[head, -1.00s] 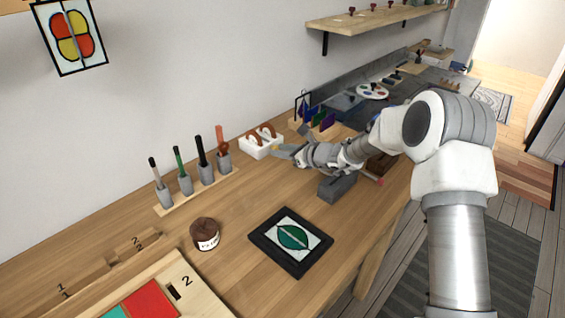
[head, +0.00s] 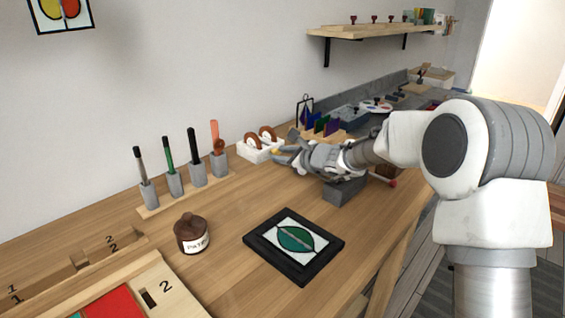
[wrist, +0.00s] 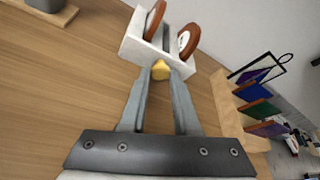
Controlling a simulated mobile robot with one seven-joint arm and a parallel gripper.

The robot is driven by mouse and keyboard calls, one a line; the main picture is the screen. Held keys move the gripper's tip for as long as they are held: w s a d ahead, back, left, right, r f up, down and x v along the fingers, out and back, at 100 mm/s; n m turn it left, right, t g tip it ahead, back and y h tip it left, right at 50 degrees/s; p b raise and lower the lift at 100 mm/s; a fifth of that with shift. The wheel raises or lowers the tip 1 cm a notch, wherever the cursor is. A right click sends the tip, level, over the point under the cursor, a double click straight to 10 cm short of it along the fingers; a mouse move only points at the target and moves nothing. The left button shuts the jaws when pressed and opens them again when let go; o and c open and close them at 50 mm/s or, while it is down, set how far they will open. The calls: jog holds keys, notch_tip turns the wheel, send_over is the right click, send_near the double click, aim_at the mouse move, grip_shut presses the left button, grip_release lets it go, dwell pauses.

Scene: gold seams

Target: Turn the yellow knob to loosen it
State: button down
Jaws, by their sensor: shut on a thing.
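The yellow knob (wrist: 160,70) is on the near side of a white holder (wrist: 138,48) that carries two brown rolls. In the wrist view the fingertips of my gripper (wrist: 161,75) lie on either side of the knob and are shut on it. In the head view the knob (head: 275,151) shows as a small yellow spot at the tip of my gripper (head: 284,154), beside the white holder (head: 258,152). Part of the knob is hidden between the fingers.
A wooden rack with coloured panes (wrist: 230,103) stands close to the right of my gripper. A grey block (head: 344,191) sits under my wrist. A pen stand (head: 180,196), a brown jar (head: 191,234) and a black-framed picture (head: 262,253) are on the bench, with bare wood between them.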

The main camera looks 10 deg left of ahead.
dwell(0.5)
jog(key=c, duration=0.6)
grip_release()
jog(key=shift+c, duration=0.2)
jog(key=p, duration=0.3)
jog(key=shift+r+m+p, duration=0.3)
jog(key=m+g+p, duration=0.1)
jog(key=p, duration=0.8)
jog(key=shift+w+m+g+y, duration=0.1)
jog(key=shift+m+g+y, duration=0.2)
jog(key=shift+m, duration=0.1)
jog(key=m+p, duration=0.1)
jog(key=p, duration=0.3)
jog(key=shift+d, duration=0.1)
jog(key=g+p, duration=0.1)
jog(key=p, duration=0.2)
jog(key=shift+w+m+y, duration=0.1)
jog(key=shift+m+y, duration=0.2)
jog(key=shift+m, duration=0.1)
jog(key=m+g+p, duration=0.1)
jog(key=p, duration=0.4)
jog(key=shift+w+m+y, duration=0.1)
jog(key=shift+m+y, duration=0.3)
jog(key=shift+d+f, duration=0.1)
jog(key=shift+d, duration=0.35)
jog(key=v, duration=1.6)
jog(key=shift+d, duration=0.3)
